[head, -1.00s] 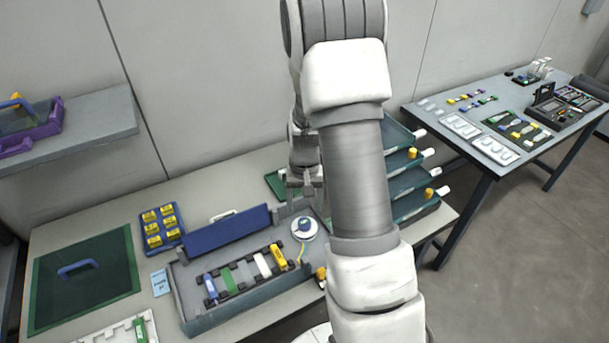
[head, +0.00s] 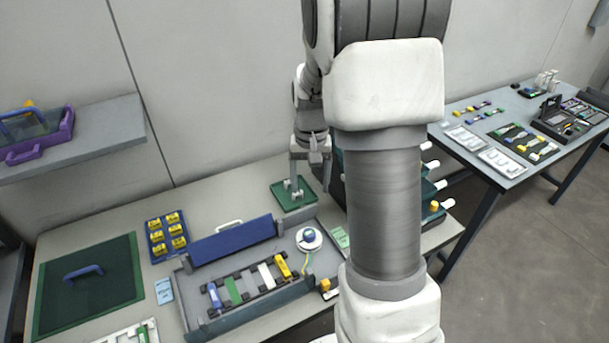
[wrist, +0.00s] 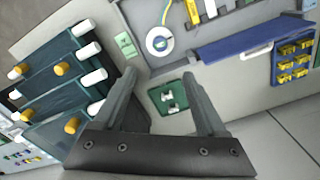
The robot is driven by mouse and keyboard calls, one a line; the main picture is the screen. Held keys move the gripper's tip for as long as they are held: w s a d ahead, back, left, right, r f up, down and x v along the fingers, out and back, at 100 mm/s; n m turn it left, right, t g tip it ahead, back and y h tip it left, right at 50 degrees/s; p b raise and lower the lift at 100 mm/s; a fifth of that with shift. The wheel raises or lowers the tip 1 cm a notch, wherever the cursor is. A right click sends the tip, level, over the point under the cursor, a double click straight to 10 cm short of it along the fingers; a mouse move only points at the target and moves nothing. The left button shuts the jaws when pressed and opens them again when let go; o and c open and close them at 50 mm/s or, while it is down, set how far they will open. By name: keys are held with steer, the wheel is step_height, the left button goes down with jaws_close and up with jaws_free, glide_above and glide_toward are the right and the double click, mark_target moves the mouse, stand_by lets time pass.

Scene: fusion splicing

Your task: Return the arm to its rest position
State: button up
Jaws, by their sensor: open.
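My arm reaches up and over the bench in the head view. My gripper (head: 310,160) hangs above the back of the bench, near a small green tray (head: 306,203). In the wrist view the two fingers of my gripper (wrist: 160,78) are spread wide with nothing between them. The green tray, with small white pieces on it, shows beyond the fingers in the wrist view (wrist: 156,97). My arm hides part of the bench's right side in the head view.
A grey splicing tray (head: 197,323) with a blue lid flap (head: 232,241) and coloured holders stands mid-bench. Stacked teal drawers (wrist: 55,98) with white and yellow knobs are close to my gripper. A purple bin (head: 52,143) sits on a left shelf. A second table (head: 463,158) is right.

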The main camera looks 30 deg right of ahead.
steer(key=s+a+r+n+t, duration=0.2)
steer(key=s+a+r, duration=0.4)
steer(key=s+r, duration=0.2)
steer(key=s+a+r+n+t, duration=0.3)
steer(key=s+a+r, duration=0.3)
steer(key=s+r, duration=0.2)
steer(key=s, duration=0.2)
steer(key=shift+s+a+r+t, duration=0.2)
steer(key=shift+s+r+t, duration=0.1)
steer(key=shift+s, duration=0.1)
stand_by(1.0)
